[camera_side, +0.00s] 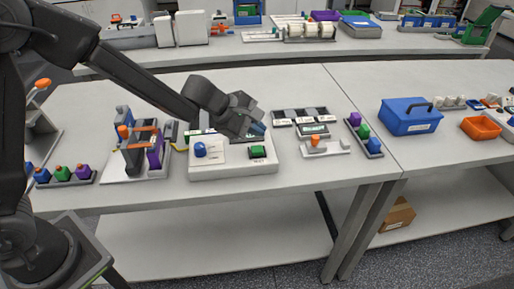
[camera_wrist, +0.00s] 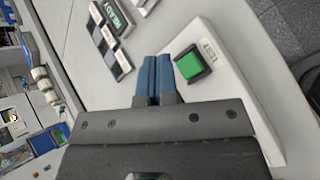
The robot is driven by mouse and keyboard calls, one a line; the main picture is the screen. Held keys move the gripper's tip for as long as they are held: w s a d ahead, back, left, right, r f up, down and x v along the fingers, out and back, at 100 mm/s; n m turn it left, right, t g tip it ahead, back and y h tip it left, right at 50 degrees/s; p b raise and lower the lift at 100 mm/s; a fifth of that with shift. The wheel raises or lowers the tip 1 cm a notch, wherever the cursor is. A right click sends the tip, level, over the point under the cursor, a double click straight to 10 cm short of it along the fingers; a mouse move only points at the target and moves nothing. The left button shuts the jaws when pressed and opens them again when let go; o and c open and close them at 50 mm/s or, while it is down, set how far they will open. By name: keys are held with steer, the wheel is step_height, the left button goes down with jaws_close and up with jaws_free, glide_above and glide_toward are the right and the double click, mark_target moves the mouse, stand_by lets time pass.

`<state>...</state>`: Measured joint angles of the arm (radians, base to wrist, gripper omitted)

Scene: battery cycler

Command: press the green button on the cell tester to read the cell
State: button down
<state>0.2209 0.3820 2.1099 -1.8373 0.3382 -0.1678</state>
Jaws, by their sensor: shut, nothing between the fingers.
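The cell tester (camera_side: 232,170) is a white box near the front edge of the bench. Its green button (camera_side: 257,152) sits in a dark frame at the right of its top. The green button also shows in the wrist view (camera_wrist: 188,65), beside a printed label. My gripper (camera_side: 262,130) is shut and empty above the back right of the tester. In the wrist view the blue fingertips (camera_wrist: 154,62) are together, just left of the green button and apart from it in the picture. A blue cell or knob (camera_side: 200,150) stands upright at the tester's left.
A rack with orange and purple parts (camera_side: 137,150) stands left of the tester. A small tray of coloured blocks (camera_side: 363,138) and a stand with an orange knob (camera_side: 315,145) are to the right. A blue box (camera_side: 410,118) is farther right.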

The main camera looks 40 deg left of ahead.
mark_target(256, 150)
steer(key=shift+f, duration=1.4)
stand_by(1.0)
steer(key=shift+f, duration=0.4)
steer(key=shift+f, duration=0.55)
stand_by(0.8)
steer(key=shift+r, duration=0.95)
steer(key=shift+r, duration=2.55)
